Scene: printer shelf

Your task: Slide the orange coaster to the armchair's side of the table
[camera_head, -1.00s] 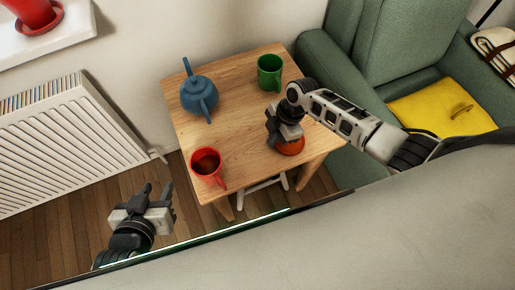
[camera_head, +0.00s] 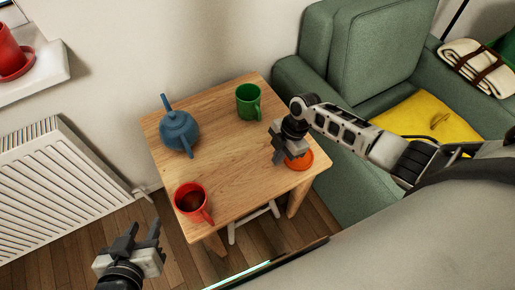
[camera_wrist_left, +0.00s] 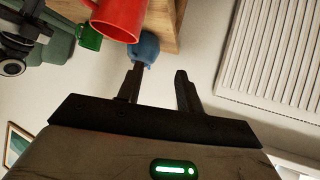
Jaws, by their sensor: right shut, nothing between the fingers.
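The orange coaster (camera_head: 302,161) lies flat on the wooden table (camera_head: 232,190), near the right corner on the side facing the green armchair (camera_head: 340,60). My right gripper (camera_head: 280,156) points down at the table top just left of the coaster. It is shut and empty, and its body hides part of the coaster's left side; I cannot tell whether they touch. My left gripper (camera_head: 137,238) is open and empty, off the table at the lower left. Its spread fingers also show in the left wrist view (camera_wrist_left: 158,85).
On the table stand a blue teapot (camera_head: 180,131), a green mug (camera_head: 247,102) and a red mug with dark liquid (camera_head: 191,198). A radiator (camera_head: 55,190) is at the left. The table's middle is clear. A yellow cushion (camera_head: 430,115) lies on the armchair.

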